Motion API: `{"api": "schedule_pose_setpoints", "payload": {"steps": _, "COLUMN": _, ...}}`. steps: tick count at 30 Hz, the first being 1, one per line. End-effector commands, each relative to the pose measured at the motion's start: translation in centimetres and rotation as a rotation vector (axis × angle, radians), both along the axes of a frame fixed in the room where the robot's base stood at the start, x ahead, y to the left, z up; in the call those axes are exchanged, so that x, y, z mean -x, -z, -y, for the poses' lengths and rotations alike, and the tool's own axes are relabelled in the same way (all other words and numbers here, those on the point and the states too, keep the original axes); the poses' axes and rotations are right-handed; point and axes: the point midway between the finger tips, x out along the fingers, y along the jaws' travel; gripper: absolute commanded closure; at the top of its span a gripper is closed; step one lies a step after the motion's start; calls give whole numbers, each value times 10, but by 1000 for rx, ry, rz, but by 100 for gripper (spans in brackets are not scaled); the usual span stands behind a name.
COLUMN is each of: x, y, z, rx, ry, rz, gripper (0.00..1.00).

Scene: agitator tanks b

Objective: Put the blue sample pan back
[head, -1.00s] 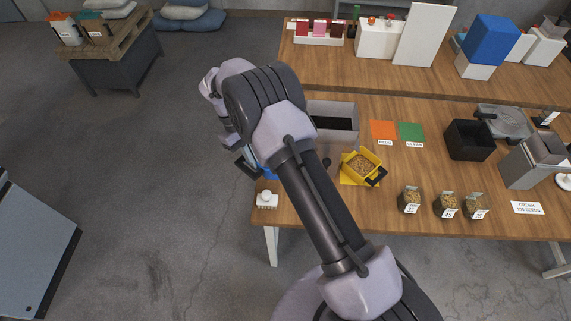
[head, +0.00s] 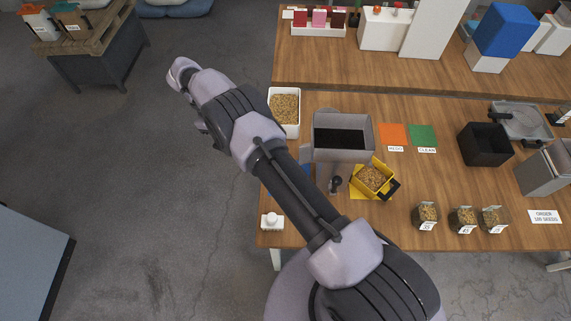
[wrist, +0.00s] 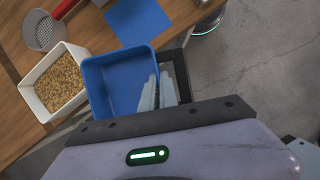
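The blue sample pan (wrist: 108,76) shows in the wrist view, tilted in the picture and empty inside. My gripper (wrist: 157,92) is at its right side, its pale ribbed fingers closed at the pan's wall by a black bracket-like part. The pan appears held clear of the table, beyond its edge. A flat blue mat (wrist: 138,20) lies bare on the table, above the pan in the wrist view. In the head view the arm hides the pan, and only a bit of the blue mat (head: 277,196) shows. My gripper (head: 201,127) is left of the table there.
A white tub of seeds (head: 285,108) stands at the table's left edge, near a grey bin (head: 343,128). A yellow pan of seeds (head: 372,178) sits on a yellow mat. A small white-capped item (head: 272,221) is at the front left corner. Open floor lies left.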

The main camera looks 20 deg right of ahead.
Motion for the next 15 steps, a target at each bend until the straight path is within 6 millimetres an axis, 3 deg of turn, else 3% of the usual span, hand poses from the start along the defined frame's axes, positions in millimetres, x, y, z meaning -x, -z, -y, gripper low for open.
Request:
{"api": "schedule_pose_setpoints", "payload": {"steps": 1, "x": 1, "y": 22, "z": 1, "rx": 2, "ry": 1, "rz": -4, "gripper": 100}}
{"api": "schedule_pose_setpoints", "payload": {"steps": 9, "x": 1, "y": 77, "z": 1, "rx": 2, "ry": 1, "rz": -4, "gripper": 100}}
{"api": "schedule_pose_setpoints", "payload": {"steps": 15, "x": 2, "y": 100, "z": 1, "rx": 2, "ry": 1, "rz": -4, "gripper": 100}}
